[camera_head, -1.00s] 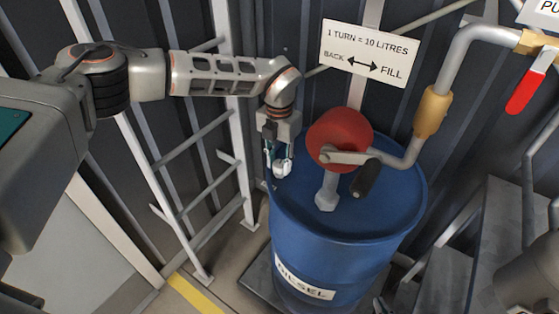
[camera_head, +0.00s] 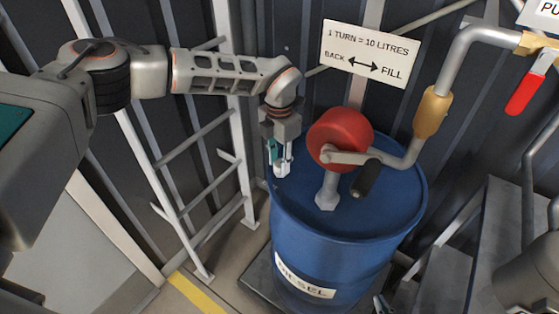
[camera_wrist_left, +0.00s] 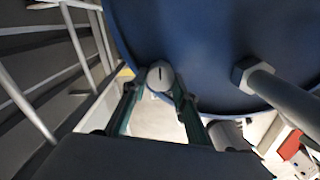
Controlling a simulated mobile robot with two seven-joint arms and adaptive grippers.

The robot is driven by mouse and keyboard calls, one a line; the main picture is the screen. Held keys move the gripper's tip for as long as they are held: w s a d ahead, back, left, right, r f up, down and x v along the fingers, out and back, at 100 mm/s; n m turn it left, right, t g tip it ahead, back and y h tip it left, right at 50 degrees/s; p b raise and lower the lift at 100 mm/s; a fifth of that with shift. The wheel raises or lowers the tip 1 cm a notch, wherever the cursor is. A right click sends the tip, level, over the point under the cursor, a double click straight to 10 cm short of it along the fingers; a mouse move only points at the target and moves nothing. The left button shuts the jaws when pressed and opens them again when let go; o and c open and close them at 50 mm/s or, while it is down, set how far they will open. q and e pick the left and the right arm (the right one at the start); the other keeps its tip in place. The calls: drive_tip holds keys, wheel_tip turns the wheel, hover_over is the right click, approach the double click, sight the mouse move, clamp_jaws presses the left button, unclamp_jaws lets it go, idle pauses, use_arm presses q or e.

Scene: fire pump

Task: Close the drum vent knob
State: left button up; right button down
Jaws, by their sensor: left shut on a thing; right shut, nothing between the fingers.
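The drum vent knob (camera_wrist_left: 160,76) is a small pale round knob with a dark line on its top, at the edge of the blue drum (camera_head: 395,205). In the wrist view the line runs roughly up and down the picture. My left gripper (camera_head: 281,171) points down at the left side of the drum top and is shut on the knob, one finger on each side. The fingers also show in the wrist view (camera_wrist_left: 158,90). The fingertips of my right gripper (camera_head: 381,303) just show at the bottom edge of the head view, low in front of the drum, shut and empty.
A red pump (camera_head: 340,138) with a crank handle (camera_head: 367,179) stands on the drum, close right of my left gripper. A pipe (camera_head: 455,60) with a red lever (camera_head: 525,93) is at upper right. A white ladder (camera_head: 205,165) stands left.

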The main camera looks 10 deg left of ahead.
sight(279, 164)
use_arm(q)
drive_tip(key=o, duration=1.1)
wheel_tip(279, 164, up, 12)
drive_tip(key=shift+s, duration=0.1)
